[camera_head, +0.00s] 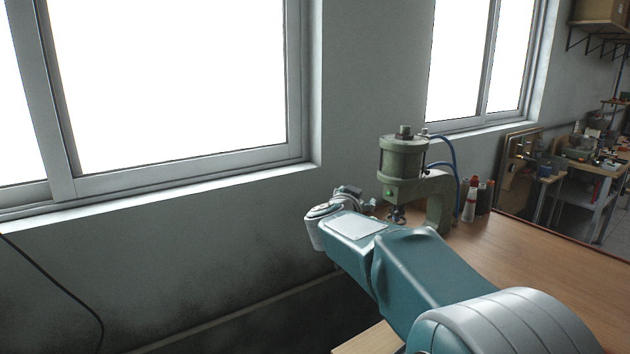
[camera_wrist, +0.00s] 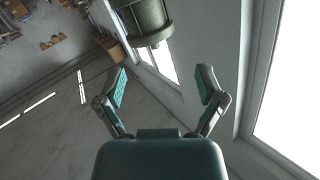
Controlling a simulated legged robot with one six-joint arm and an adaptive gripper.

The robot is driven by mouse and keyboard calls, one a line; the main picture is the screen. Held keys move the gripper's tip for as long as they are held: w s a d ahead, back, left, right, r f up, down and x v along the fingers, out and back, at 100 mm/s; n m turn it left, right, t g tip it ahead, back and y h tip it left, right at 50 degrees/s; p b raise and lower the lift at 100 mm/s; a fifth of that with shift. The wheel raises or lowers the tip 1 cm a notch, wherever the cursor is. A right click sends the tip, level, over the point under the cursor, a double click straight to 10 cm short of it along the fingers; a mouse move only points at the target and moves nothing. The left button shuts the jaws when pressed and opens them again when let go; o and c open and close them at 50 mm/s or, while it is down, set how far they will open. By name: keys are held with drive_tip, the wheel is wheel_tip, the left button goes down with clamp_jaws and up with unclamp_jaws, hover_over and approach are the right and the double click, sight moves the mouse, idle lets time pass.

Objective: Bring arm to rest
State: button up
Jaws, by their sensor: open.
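My arm reaches forward from the lower right in the head view, over the edge of a wooden table. My gripper (camera_wrist: 162,88) is open and empty in the wrist view, its two teal-padded fingers spread wide. In the head view the arm's end hides most of it. A green pneumatic press (camera_head: 402,160) stands on the table just beyond and to the right of the arm's end. Its cylinder (camera_wrist: 145,20) also shows at the top of the wrist view, in front of the fingers. Whether the gripper touches the press is not clear.
The wooden table (camera_head: 535,250) is mostly bare to the right. Several bottles (camera_head: 470,203) stand behind the press, with a blue hose beside them. A wall with windows (camera_head: 170,80) runs along the left and back. Cluttered shelving (camera_head: 590,180) stands at the far right.

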drive_tip(key=s+a+r+n+g+y, duration=0.15)
drive_tip(key=s+n+y, duration=0.65)
drive_tip(key=s, duration=1)
drive_tip(key=s+d+f+g, duration=0.2)
drive_tip(key=s+f, duration=0.3)
drive_tip(key=s, duration=0.3)
drive_tip(key=s+d+f+g+h, duration=0.1)
drive_tip(key=s+d+f+g, duration=0.2)
drive_tip(key=s+f, duration=0.2)
drive_tip(key=s+d+f+g, duration=0.2)
drive_tip(key=s+f, duration=0.3)
drive_tip(key=s, duration=0.6)
drive_tip(key=shift+s+d+f+m+g+h, duration=0.15)
drive_tip(key=shift+s+d+m+g+h, duration=0.2)
drive_tip(key=shift+g, duration=0.3)
drive_tip(key=shift+w, duration=0.1)
